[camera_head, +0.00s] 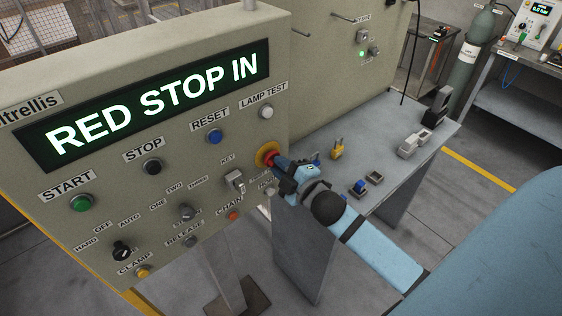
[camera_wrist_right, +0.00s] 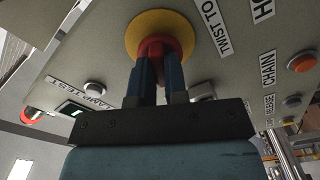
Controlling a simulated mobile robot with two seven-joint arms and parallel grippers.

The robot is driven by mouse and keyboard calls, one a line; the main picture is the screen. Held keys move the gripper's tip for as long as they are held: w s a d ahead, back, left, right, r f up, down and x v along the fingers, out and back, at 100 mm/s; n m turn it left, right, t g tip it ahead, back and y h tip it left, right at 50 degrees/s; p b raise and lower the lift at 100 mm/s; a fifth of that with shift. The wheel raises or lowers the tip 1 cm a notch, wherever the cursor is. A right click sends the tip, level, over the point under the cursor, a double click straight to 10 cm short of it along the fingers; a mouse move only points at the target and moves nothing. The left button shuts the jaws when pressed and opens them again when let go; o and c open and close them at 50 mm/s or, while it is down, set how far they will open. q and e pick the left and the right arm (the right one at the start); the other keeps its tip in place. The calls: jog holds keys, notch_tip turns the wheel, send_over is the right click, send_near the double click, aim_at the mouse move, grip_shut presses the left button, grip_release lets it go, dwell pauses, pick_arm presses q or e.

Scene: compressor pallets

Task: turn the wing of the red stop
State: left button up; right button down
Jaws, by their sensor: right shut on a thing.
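The red stop (camera_head: 267,156) is a red button on a yellow disc, on the right part of the control panel. In the right wrist view its yellow disc (camera_wrist_right: 143,32) is at top centre, and the red wing (camera_wrist_right: 157,46) shows between my blue fingers. My right gripper (camera_head: 276,163) is at the stop; in the right wrist view the gripper (camera_wrist_right: 157,75) is shut on the red wing. The fingers hide part of the wing. The panel display (camera_head: 157,103) reads "RED STOP IN". My left gripper is in neither view.
Close by on the panel are a key switch (camera_head: 235,181), a white lamp test button (camera_head: 266,112) and a blue reset button (camera_head: 214,136). A grey bench (camera_head: 405,170) behind my right arm holds a yellow padlock (camera_head: 337,149) and small parts.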

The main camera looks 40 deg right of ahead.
jog(key=shift+m+p, duration=0.4)
jog(key=shift+m, duration=0.4)
